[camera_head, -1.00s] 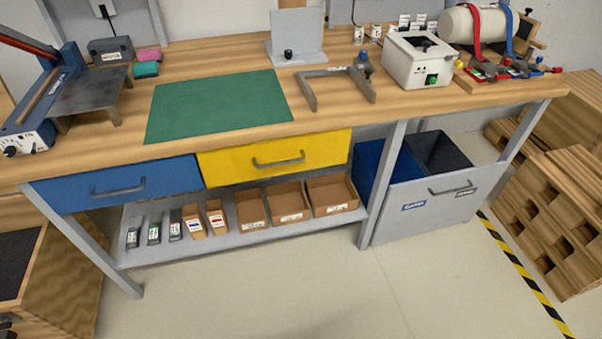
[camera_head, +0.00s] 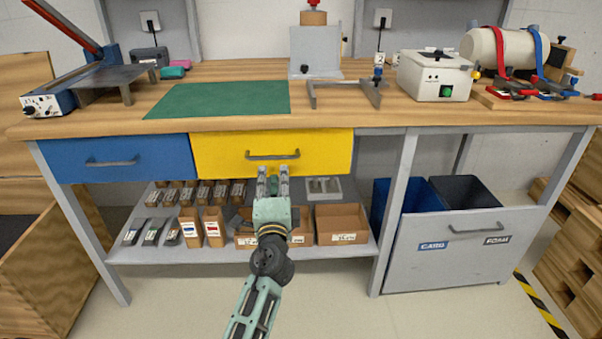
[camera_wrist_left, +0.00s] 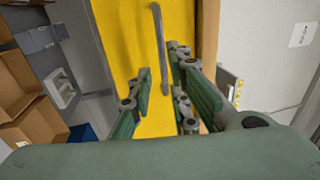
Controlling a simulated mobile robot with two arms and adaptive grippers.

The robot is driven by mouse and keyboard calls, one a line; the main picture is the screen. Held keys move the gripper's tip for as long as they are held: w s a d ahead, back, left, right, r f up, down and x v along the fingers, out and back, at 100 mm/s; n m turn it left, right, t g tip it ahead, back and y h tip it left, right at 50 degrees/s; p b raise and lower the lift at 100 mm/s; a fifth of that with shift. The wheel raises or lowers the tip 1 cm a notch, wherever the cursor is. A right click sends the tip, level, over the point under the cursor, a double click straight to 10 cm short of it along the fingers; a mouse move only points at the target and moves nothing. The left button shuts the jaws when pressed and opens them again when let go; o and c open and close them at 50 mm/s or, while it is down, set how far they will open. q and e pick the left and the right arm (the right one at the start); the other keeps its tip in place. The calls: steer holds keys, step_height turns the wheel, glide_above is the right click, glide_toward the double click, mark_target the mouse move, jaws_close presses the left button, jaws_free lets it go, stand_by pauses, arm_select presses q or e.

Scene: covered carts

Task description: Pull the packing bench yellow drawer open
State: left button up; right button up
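The yellow drawer (camera_head: 222,154) is closed under the bench top, with a grey bar handle (camera_head: 272,155) across its front. My left gripper (camera_head: 272,172) is in front of the drawer, its fingertips just below the handle in the head view. In the left wrist view the gripper (camera_wrist_left: 160,64) is open and empty, with parallel fingers apart. The handle (camera_wrist_left: 159,45) runs upright in that view, ahead of and between the fingertips; I cannot tell whether they touch. The yellow front (camera_wrist_left: 130,40) fills the background. My right gripper is not in view.
A blue drawer (camera_head: 120,158) is to the left. Small cartons (camera_head: 342,222) stand on the lower shelf (camera_head: 180,255) beneath the gripper. A grey pull-out bin unit (camera_head: 455,255) is at right. A green mat (camera_head: 220,100) lies on the bench top. The floor in front is clear.

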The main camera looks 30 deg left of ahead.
mark_target(273, 157)
arm_select(q)
steer(key=x, duration=0.8)
steer(key=shift+s+r, duration=0.1)
jaws_close()
